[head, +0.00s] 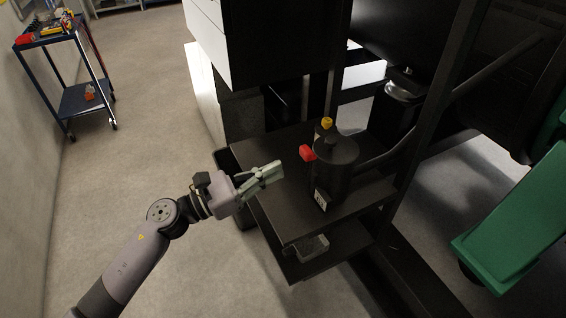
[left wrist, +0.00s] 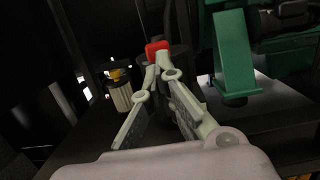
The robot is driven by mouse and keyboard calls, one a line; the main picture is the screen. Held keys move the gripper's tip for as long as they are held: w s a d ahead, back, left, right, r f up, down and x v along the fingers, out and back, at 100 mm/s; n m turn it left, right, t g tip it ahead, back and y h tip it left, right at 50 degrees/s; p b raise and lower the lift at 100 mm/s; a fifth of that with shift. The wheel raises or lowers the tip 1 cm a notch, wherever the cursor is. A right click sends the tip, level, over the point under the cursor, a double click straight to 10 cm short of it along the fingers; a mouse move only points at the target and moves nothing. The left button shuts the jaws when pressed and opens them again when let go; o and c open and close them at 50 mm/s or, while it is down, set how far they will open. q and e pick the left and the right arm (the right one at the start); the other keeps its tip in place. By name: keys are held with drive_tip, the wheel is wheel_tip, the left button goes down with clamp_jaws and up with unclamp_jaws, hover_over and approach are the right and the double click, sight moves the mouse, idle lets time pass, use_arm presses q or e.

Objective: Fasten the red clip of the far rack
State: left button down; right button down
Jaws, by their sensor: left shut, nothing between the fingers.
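The red clip (head: 307,153) is on the left side of a dark cylindrical canister (head: 336,170) standing on a black rack shelf (head: 268,150). The red clip also shows in the left wrist view (left wrist: 157,47), straight beyond my fingertips. My left gripper (head: 279,169) is shut and empty, just left of and in front of the canister, over the shelf. In the left wrist view its fingertips (left wrist: 162,62) appear right below the red clip; whether they touch it I cannot tell. My right gripper is in neither view.
A yellow clip or cap (head: 326,122) sits behind the canister. A dark frame post stands to its right. A green beam (head: 515,220) is at the far right. A blue cart (head: 72,97) with tools stands at the upper left. The floor at left is clear.

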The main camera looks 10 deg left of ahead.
use_arm(q)
drive_tip(key=v, duration=0.8)
drive_tip(key=shift+s+a+f, duration=0.1)
